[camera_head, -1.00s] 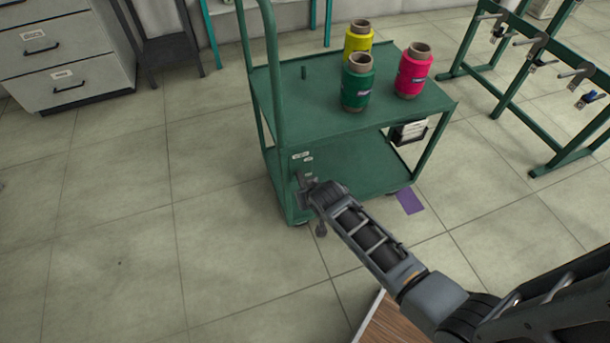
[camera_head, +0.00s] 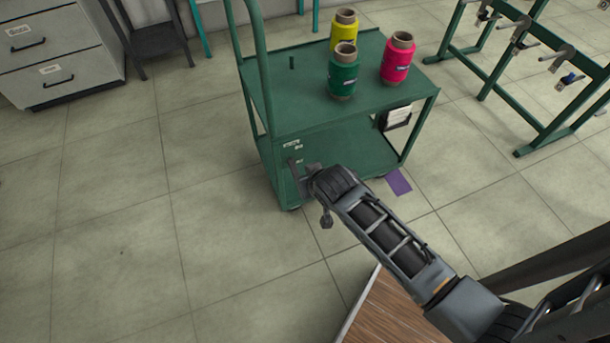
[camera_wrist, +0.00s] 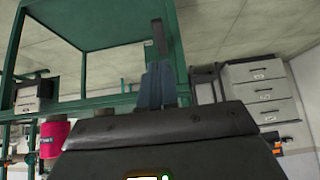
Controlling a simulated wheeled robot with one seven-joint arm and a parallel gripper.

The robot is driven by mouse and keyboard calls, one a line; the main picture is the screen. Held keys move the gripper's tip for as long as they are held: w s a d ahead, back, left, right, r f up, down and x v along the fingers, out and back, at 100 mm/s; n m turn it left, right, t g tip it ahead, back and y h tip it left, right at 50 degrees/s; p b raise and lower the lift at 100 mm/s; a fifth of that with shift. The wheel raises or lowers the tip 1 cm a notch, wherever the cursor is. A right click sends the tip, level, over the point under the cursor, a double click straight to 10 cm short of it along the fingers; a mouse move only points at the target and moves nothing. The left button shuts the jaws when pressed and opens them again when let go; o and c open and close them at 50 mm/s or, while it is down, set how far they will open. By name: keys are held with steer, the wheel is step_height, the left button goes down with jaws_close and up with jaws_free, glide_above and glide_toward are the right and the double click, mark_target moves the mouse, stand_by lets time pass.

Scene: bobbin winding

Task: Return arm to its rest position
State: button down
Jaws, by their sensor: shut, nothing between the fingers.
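My arm reaches from the lower right in the head view. My gripper (camera_head: 298,172) is small there, in front of the green cart's (camera_head: 320,115) near left side; whether it touches the cart cannot be told. In the wrist view my gripper (camera_wrist: 162,85) shows narrow grey-blue fingers together, with nothing held between them. Green framing (camera_wrist: 100,22) of the cart shows beyond the fingers. A yellow spool (camera_head: 343,30), a green spool (camera_head: 343,72) and a pink spool (camera_head: 397,58) stand upright on the cart's top. A pink spool (camera_wrist: 52,140) also shows at the left in the wrist view.
A green rack with hooks (camera_head: 530,75) stands at the right. A grey drawer cabinet (camera_head: 55,55) and a dark stand (camera_head: 155,45) are at the upper left. A wooden surface (camera_head: 395,315) lies under my arm. The tiled floor left of the cart is clear.

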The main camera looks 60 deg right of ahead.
steer(key=shift+s+a+r, duration=0.2)
steer(key=shift+s+r, duration=0.05)
steer(key=shift+r, duration=0.1)
stand_by(0.4)
